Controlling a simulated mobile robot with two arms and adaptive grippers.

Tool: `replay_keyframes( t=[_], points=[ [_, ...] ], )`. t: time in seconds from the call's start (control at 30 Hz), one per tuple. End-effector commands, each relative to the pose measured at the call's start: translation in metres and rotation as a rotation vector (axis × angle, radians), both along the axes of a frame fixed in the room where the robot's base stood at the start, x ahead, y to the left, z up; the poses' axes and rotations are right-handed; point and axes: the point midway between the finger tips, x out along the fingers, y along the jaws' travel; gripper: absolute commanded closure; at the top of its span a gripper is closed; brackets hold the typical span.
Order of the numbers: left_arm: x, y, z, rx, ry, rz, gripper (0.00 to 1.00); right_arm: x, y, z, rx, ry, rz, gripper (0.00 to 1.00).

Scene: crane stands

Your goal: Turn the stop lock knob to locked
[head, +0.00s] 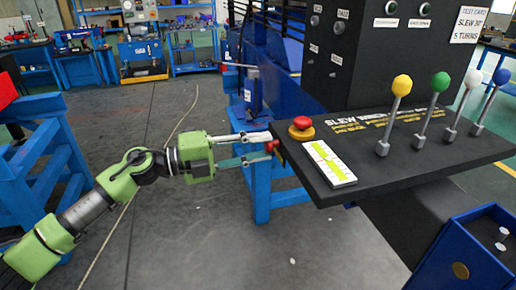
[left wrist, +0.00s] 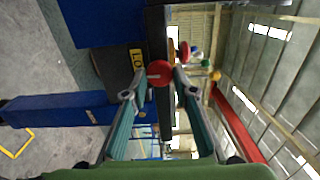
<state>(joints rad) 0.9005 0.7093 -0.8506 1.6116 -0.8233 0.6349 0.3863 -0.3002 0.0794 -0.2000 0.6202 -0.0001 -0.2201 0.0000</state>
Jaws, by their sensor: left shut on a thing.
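The red stop lock knob (head: 271,146) sits on the left side edge of the black control console (head: 400,160). In the left wrist view the round red knob (left wrist: 159,72) shows a small pale mark on its face. My left gripper (head: 270,146) comes in from the left and is shut on the knob. In the left wrist view its two fingertips (left wrist: 158,88) lie on either side of the knob. A yellow label (left wrist: 136,60) beginning "LO" is beside the knob, partly cut off from view. My right gripper is not in view.
A red mushroom button (head: 301,123) on a yellow base stands on the console top close to the knob. A white level gauge card (head: 328,163) and several ball-topped levers (head: 398,90) are further right. Blue steel frame (head: 262,175) is below the console.

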Motion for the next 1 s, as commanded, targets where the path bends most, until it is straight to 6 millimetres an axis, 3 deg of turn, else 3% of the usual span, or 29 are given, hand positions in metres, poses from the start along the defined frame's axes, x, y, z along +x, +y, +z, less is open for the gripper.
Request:
replay_keyframes(
  t=[0.3, 0.33, 0.37, 0.77, 1.0],
  points=[
    [-0.001, 0.000, -0.001, 0.003, -0.002, -0.002, 0.95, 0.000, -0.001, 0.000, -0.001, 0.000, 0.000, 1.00],
    [-0.001, 0.000, -0.001, 0.003, -0.002, -0.002, 0.66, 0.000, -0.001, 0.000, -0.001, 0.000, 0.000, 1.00],
    [-0.001, 0.000, -0.001, 0.003, -0.002, -0.002, 0.59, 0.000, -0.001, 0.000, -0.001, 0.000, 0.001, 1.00],
    [-0.001, 0.004, -0.001, 0.002, 0.000, 0.000, 0.58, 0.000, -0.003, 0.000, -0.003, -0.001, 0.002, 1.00],
    [-0.012, 0.042, -0.002, 0.003, 0.002, 0.004, 0.58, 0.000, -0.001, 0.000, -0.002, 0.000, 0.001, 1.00]
  ],
)
